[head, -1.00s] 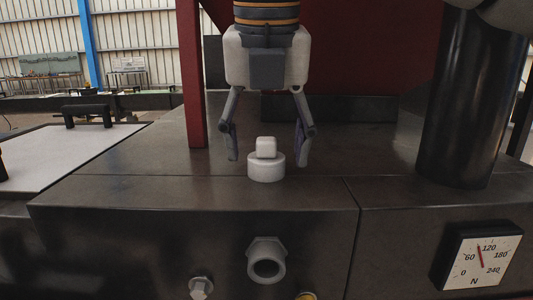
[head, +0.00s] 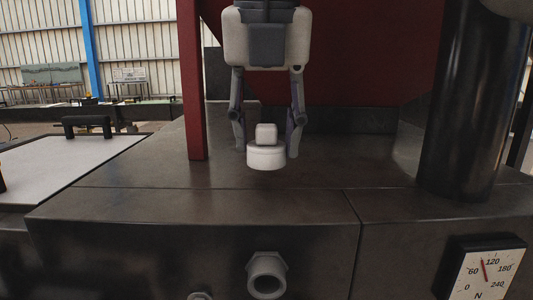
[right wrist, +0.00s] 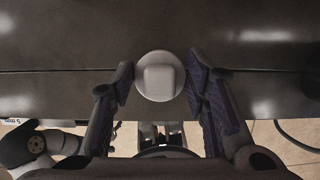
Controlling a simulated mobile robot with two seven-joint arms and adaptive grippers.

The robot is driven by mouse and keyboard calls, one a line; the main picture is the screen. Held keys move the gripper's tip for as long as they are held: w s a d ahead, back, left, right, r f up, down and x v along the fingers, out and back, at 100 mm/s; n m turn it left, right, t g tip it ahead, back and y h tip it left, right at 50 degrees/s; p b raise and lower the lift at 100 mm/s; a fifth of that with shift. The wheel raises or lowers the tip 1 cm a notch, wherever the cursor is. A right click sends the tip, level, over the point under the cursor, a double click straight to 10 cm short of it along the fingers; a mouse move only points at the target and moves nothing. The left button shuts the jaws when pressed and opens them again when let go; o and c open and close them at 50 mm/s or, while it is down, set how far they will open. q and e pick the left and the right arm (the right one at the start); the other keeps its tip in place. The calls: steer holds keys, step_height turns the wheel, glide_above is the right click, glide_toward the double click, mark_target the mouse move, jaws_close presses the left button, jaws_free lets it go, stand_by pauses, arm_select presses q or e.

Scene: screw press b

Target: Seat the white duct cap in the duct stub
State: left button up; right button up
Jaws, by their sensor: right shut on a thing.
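The white duct cap (head: 266,158), a short round disc with a square knob on top, is between the fingers of my right gripper (head: 267,145). It appears lifted a little above the dark bench top. The right wrist view shows the cap (right wrist: 160,76) from above, with a finger of the right gripper (right wrist: 162,82) on either side, shut on it. The duct stub (head: 267,276) is a grey hexagonal collar with a round opening on the dark front face below, facing forward. The cap is above and behind it, apart from it. My left gripper is not in view.
A red post (head: 191,80) stands left behind the cap and a thick black column (head: 470,110) stands right. A dial gauge (head: 486,272) is on the front right. A bolt head (head: 199,296) shows beside the stub. The bench top around the cap is clear.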

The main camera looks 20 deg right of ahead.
steer(key=s+a+r, duration=0.3)
steer(key=s+r, duration=0.6)
steer(key=s, duration=0.4)
steer(key=shift+s+a+r, duration=0.15)
steer(key=shift+a+r, duration=0.1)
steer(key=shift+a, duration=0.15)
steer(key=o, duration=0.4)
steer(key=c, duration=0.5)
